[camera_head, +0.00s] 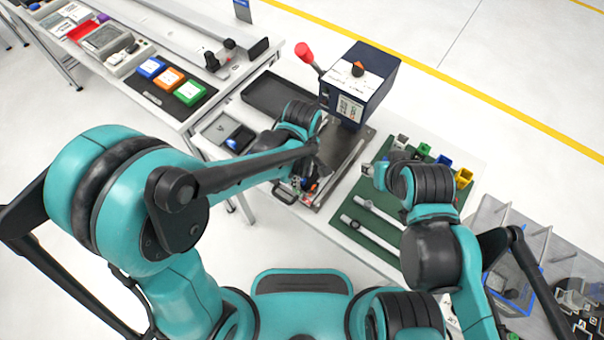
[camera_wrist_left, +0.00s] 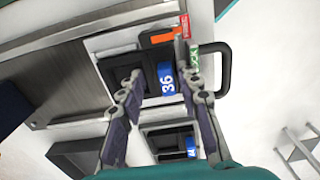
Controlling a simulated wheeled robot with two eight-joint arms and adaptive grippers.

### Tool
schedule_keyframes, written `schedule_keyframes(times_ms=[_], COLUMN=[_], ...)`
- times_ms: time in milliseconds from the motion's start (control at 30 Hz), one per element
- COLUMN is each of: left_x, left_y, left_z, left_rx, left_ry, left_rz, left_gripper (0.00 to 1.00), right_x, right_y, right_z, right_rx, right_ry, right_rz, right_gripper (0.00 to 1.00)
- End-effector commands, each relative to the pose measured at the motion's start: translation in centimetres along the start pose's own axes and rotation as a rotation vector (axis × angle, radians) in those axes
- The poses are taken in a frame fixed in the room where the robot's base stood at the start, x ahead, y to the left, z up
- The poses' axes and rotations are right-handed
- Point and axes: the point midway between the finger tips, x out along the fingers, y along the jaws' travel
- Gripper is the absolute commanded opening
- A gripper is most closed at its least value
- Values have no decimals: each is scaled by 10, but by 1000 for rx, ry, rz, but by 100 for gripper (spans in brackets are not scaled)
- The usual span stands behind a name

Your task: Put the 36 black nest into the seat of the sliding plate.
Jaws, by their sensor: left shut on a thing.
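The black nest (camera_wrist_left: 146,76) with the blue 36 label is between the fingers of my left gripper (camera_wrist_left: 161,64) in the left wrist view. The gripper is shut on it. The nest is over the light end of the sliding plate (camera_wrist_left: 102,44), beside an orange piece (camera_wrist_left: 160,37); whether it is down in the seat I cannot tell. In the head view my left gripper (camera_head: 309,180) is at the plate's front end, mostly hidden by my arm. My right gripper (camera_head: 380,174) is above the green mat; its fingers are too small to judge.
A dark press box (camera_head: 352,88) with a red-knobbed lever (camera_head: 304,53) stands behind the plate. A black handle (camera_wrist_left: 222,70) curves off the plate's end. Another blue-labelled black part (camera_wrist_left: 172,142) lies nearby. An empty black tray (camera_head: 278,93) is at the back left.

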Motion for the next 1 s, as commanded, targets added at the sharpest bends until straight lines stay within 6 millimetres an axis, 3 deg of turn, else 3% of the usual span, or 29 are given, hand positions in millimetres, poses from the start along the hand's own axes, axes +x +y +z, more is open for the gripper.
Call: schedule_keyframes(times_ms=[100,133,200,667,1000], left_x=[2,2,2,-4,-68], left_y=[0,0,0,0,0], left_z=[0,0,0,0,0], left_rx=[0,0,0,0,0], left_ry=[0,0,0,0,0], left_rz=[0,0,0,0,0], left_gripper=[0,39,57,58,58], right_x=[2,2,1,1,1], right_y=[0,0,0,0,0], right_z=[1,1,1,1,1], right_rx=[0,0,0,0,0], right_ry=[0,0,0,0,0], right_rz=[0,0,0,0,0], right_gripper=[40,40,40,40,40])
